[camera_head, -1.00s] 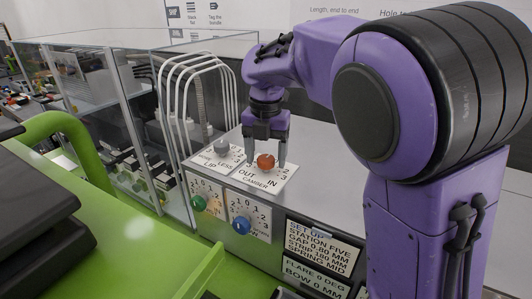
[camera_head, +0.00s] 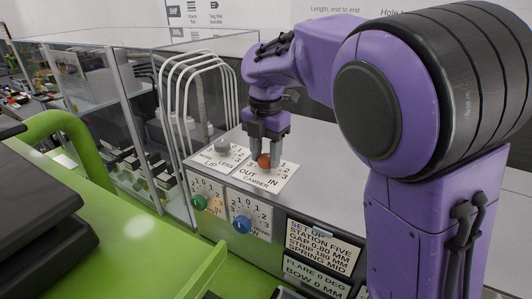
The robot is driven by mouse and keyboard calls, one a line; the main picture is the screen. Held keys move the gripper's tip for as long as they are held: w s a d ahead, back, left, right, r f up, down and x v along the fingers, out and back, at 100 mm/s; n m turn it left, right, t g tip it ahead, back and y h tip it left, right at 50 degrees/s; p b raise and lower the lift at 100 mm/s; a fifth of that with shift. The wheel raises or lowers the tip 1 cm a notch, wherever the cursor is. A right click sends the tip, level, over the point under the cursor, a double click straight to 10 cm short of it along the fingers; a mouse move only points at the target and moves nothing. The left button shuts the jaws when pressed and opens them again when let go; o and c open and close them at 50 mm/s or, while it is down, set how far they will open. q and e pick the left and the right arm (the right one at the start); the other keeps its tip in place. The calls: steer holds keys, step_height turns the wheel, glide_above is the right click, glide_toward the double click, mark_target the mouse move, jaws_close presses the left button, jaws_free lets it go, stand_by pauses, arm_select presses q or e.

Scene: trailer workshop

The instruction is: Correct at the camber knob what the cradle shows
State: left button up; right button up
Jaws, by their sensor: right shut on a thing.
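The orange camber knob (camera_head: 264,161) stands on a white plate (camera_head: 262,180) marked OUT, IN and CAMBER, on top of the grey cabinet. My right gripper (camera_head: 265,157) points down over it and is shut on the knob, with one finger on each side. The fingers hide part of the knob and some plate marks. The cradle cannot be made out in this view. My left gripper is not in view.
A grey lip knob (camera_head: 221,145) stands on its plate just left. A green knob (camera_head: 199,203) and a blue knob (camera_head: 242,225) are on the cabinet's front. White curved bars (camera_head: 203,90) and a glass case (camera_head: 130,120) stand left. A set-up card (camera_head: 318,243) is at front right.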

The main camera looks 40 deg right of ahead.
mark_target(265, 158)
steer(key=m, duration=0.4)
steer(key=shift+w, duration=0.1)
steer(key=shift+m, duration=2.2)
steer(key=o, duration=1.1)
steer(key=shift+d, duration=0.1)
steer(key=shift+c, duration=0.2)
step_height(265, 158, up, 10)
steer(key=shift+r, duration=0.25)
